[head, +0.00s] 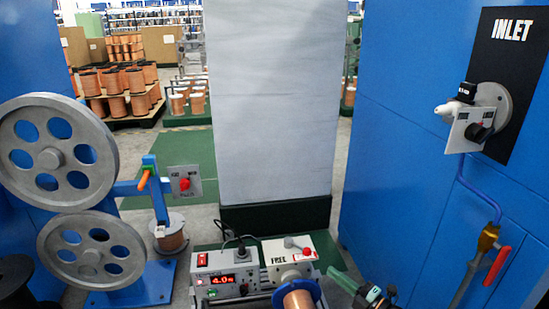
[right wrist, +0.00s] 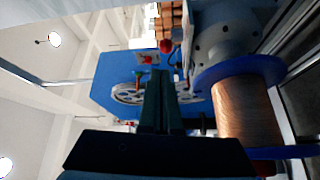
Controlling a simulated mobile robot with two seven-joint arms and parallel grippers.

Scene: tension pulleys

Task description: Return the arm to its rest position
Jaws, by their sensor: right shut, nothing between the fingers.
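My right gripper (head: 374,296) shows at the bottom edge of the head view, right of a copper wire spool (head: 299,301) with blue flanges. In the right wrist view its dark fingers (right wrist: 160,88) are together with nothing between them. The spool (right wrist: 247,108) is to the right of the fingers there, apart from them in the picture. Most of my right arm is outside the head view. My left gripper is not in view.
Two grey pulleys (head: 58,150) stand at the left on a blue frame. A control box (head: 226,277) reading 4.0 and a box marked FREE (head: 288,258) stand by the spool. A blue cabinet (head: 400,130) with an INLET panel and red-handled valve (head: 497,267) is at right.

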